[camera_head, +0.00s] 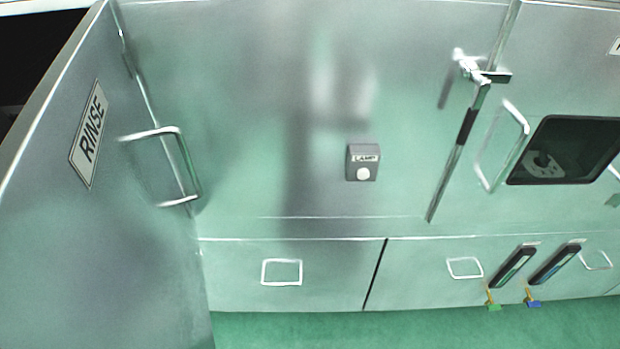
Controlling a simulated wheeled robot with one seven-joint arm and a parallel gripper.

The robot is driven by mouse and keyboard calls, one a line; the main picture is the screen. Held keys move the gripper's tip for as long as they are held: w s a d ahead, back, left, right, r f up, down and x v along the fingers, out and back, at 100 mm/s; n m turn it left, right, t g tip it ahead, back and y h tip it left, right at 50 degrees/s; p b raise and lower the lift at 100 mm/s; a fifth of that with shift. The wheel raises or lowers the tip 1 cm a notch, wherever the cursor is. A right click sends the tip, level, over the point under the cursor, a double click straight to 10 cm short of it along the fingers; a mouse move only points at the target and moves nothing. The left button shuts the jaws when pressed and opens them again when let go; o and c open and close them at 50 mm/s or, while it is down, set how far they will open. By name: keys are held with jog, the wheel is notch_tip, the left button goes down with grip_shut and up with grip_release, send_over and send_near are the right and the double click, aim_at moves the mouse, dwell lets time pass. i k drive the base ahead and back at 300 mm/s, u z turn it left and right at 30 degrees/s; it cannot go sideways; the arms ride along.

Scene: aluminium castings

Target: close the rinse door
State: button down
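The rinse door (110,215) is a grey metal panel at the left with a white RINSE label (89,133). It stands open, swung out toward me, and a dark opening (35,60) shows past its upper left edge. Its bent-bar handle (187,165) sits on the door's right part. My gripper is not in view, so its state and its place relative to the door are hidden.
A metal front carries a lamp button (362,163), an upright lever bar (461,145) and a windowed door with a handle (505,148). Low panels with square pulls (281,272) and two dark gauges (513,267) lie below. Green floor (400,332) shows at the bottom.

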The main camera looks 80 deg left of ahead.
aim_at(99, 249)
jog(key=i, duration=0.45)
jog(key=u, duration=4.15)
